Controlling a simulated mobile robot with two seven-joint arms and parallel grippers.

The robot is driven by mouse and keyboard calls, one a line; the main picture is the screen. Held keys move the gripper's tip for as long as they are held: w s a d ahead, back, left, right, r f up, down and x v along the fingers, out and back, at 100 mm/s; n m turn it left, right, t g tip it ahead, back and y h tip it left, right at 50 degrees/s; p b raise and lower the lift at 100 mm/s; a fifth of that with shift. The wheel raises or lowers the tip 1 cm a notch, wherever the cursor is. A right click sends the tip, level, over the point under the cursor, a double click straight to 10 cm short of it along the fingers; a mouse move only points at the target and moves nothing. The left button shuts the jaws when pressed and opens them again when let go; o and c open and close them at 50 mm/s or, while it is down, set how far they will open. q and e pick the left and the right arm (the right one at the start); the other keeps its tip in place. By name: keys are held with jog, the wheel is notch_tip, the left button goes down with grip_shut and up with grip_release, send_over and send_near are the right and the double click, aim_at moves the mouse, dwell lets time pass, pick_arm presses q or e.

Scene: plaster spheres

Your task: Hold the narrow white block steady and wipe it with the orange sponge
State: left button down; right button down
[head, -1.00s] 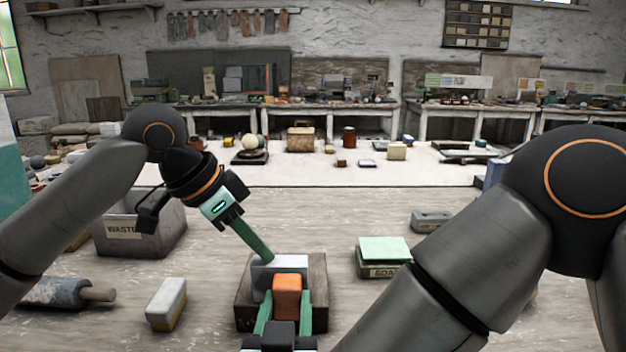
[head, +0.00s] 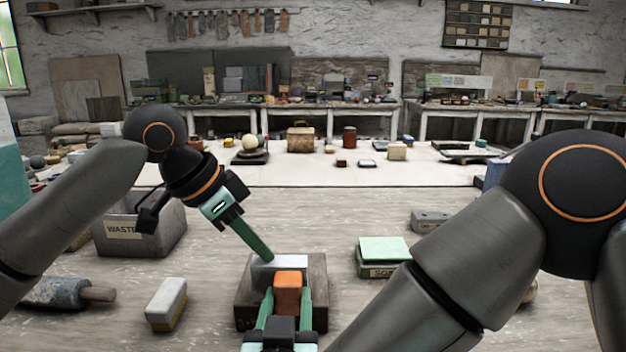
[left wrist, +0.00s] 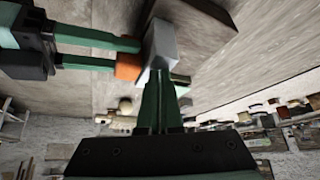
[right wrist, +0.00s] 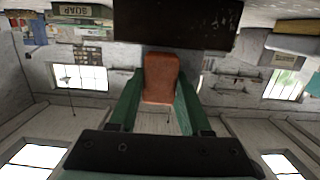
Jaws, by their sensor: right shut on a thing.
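The narrow white block (head: 291,261) stands on a dark wooden board (head: 318,300) in the head view, and also shows in the left wrist view (left wrist: 163,45). My left gripper (head: 268,257) reaches down to the block's top; its fingers (left wrist: 160,80) are together, with the tips at the block and nothing seen between them. My right gripper (head: 287,300) is shut on the orange sponge (head: 288,281), one finger on each side, as the right wrist view (right wrist: 161,80) shows. The sponge is at the block's near face; contact is hard to tell. It hides part of the block.
A green-topped soap box (head: 383,256) stands right of the board, with a grey block (head: 431,220) behind it. A pale block (head: 166,304) and a roller (head: 65,293) lie at left. The waste bin (head: 140,236) is behind my left arm.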

jog(key=shift+s+f, duration=0.1)
jog(key=shift+f, duration=0.7)
jog(key=shift+r, duration=1.8)
jog(key=shift+f, duration=1.85)
jog(key=shift+w+r, duration=0.2)
jog(key=shift+r, duration=1.7)
jog(key=shift+s+f, duration=0.75)
jog(key=shift+f, duration=0.15)
jog(key=shift+a, duration=0.1)
jog(key=shift+a+f, duration=0.1)
jog(key=shift+a, duration=1.35)
